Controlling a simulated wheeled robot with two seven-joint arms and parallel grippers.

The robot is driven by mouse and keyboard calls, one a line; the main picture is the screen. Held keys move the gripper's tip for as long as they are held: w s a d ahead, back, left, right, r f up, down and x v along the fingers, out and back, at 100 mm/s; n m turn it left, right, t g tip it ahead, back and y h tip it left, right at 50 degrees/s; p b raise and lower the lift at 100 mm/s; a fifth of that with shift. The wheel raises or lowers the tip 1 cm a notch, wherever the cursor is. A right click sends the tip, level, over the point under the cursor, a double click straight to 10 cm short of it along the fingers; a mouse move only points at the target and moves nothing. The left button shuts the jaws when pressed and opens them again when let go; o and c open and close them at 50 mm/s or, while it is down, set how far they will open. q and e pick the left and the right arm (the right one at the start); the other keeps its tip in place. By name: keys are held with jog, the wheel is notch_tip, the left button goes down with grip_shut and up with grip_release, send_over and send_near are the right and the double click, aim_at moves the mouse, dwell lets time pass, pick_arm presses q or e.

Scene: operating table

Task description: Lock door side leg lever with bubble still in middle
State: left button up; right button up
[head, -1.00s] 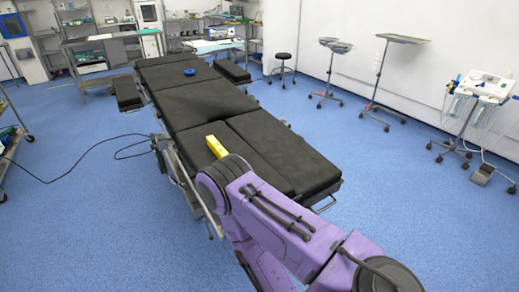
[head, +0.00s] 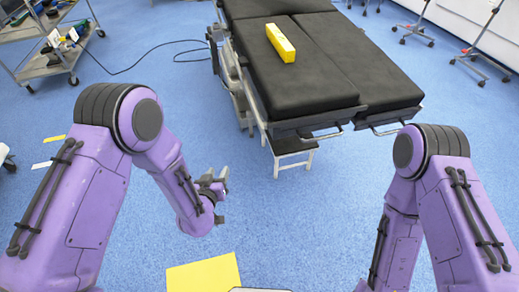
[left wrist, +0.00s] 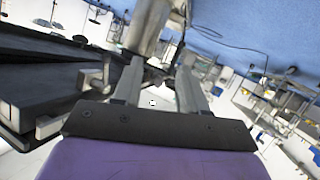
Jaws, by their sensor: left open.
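The black operating table (head: 345,72) stands at the top of the head view, its two leg sections toward me. A yellow block (head: 280,43), which looks like the level, lies on the left leg section. Its bubble is too small to see. My left gripper (head: 213,186) is open and empty over the floor, left of and nearer than the table end. Its parted fingers (left wrist: 157,80) show in the left wrist view, with the dark table edge (left wrist: 40,85) to their left. I cannot make out the leg lever for certain. My right gripper is out of view.
A white stool-like step (head: 292,152) stands under the table end. A trolley (head: 52,55) is at the upper left, with a black cable (head: 150,62) on the floor. A yellow floor patch (head: 203,274) lies below. The floor between is clear.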

aim_at(251, 132)
pick_arm(q)
jog(key=w+d+r+t+h+b, duration=0.1)
jog(key=w+d, duration=0.2)
jog(key=w, duration=0.2)
jog(key=w+d+r+m+t+h+b, duration=0.1)
jog(key=w+d+b, duration=0.1)
jog(key=w, duration=0.4)
jog(key=w+d+r+m+t+h+b, duration=0.1)
jog(key=w+d+r+b, duration=0.1)
jog(key=w+d, duration=0.3)
jog(key=shift+w+d+r+t, duration=0.1)
jog(key=shift+w+t, duration=0.2)
jog(key=shift+w, duration=0.2)
grip_shut()
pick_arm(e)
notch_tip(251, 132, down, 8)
